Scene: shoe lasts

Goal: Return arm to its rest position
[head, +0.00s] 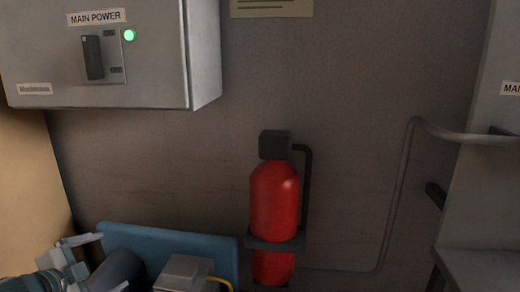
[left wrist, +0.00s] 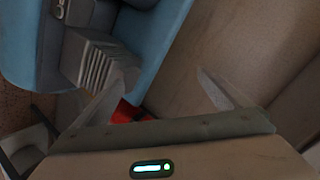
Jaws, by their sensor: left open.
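My left gripper (head: 102,263) is at the bottom left of the head view, in front of a blue machine (head: 170,242). Its fingers are spread apart. In the left wrist view the two pale fingers of the left gripper (left wrist: 164,94) stand wide apart with nothing held between them. My right gripper is in neither view. A grey box labelled MAIN POWER (head: 155,75) hangs on the wall above, with a black upright handle (head: 93,58) and a lit green lamp (head: 129,35).
A red fire extinguisher (head: 274,200) is mounted on the wall right of the blue machine. A grey box (head: 182,273) with a yellow cable stands at the bottom. A conduit (head: 398,195) runs down the wall to the right, beside a grey cabinet (head: 480,190). Bare wall lies between.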

